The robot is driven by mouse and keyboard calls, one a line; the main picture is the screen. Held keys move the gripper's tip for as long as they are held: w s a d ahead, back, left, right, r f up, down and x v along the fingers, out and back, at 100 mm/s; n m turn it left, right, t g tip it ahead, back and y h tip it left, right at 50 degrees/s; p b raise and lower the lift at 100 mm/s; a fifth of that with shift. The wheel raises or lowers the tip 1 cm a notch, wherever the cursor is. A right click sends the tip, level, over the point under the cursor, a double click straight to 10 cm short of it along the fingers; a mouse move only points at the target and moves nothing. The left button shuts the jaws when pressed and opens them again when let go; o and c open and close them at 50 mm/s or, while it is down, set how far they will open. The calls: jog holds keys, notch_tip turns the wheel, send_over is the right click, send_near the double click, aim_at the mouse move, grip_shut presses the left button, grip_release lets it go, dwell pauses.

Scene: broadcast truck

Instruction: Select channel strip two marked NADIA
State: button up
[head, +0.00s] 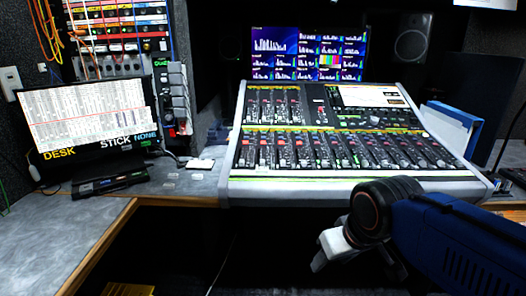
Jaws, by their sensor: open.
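The mixing console (360,186) stands on the desk at the centre right, with rows of channel strips and faders. The lower bank holds a row of strips, with red fader caps showing at its left end. The second strip from the left in that bank (264,146) is in plain view. Strip names, including NADIA, are too small to read. My gripper (338,248) is in front of and below the console's front edge, apart from the strips. It is open, with nothing seen in it; part of it is hidden by my wrist.
A monitor (90,118) marked DESK, STICK and NONE stands at the left, with a dark device (109,182) before it. A multi-view screen (310,55) and a speaker (412,40) are behind the console. A blue binder (452,130) stands at its right. Space before the desk is dark and mostly open.

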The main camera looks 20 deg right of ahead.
jog(key=shift+c, duration=0.6)
grip_shut()
dwell(1.0)
